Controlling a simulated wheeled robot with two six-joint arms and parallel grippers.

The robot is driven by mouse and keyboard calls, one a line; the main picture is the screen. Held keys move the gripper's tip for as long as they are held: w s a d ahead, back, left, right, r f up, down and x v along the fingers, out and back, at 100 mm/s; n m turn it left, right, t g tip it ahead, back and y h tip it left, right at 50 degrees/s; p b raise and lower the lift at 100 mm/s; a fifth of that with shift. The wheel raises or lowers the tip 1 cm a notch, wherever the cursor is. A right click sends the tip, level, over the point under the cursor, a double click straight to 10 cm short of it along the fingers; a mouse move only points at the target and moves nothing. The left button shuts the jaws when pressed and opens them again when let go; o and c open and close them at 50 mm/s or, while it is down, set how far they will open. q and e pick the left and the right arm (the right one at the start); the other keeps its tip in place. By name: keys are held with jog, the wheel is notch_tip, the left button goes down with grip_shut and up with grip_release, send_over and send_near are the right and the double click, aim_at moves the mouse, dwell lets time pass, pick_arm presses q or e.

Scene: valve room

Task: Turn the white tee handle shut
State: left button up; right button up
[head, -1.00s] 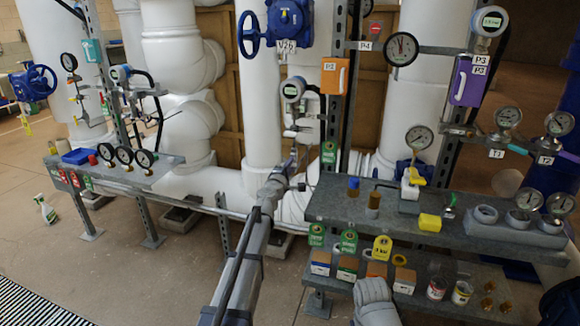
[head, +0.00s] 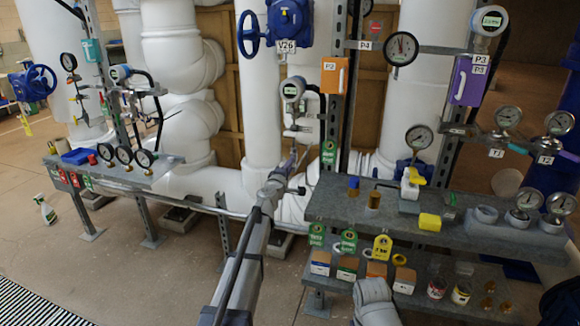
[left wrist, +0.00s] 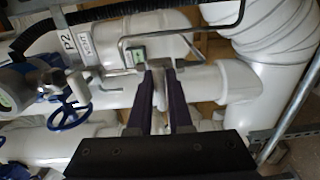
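My left gripper (head: 299,168) reaches up from below in front of the white pipes. In the left wrist view its two dark fingers (left wrist: 160,72) stand apart with a narrow gap. Something pale shows between them; I cannot tell whether it is held or lies behind. My right gripper is not visible.
A green tag (head: 328,152) hangs close to the right of my left gripper. The P2 gauge (head: 292,89) and orange box (head: 334,76) are above it. A grey shelf (head: 335,205) with fittings stands to the right.

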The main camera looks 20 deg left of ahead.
pick_arm(q)
jog(key=o, duration=0.4)
jog(key=s, duration=0.7)
jog(key=shift+s+a, duration=0.1)
jog(key=shift+s, duration=0.3)
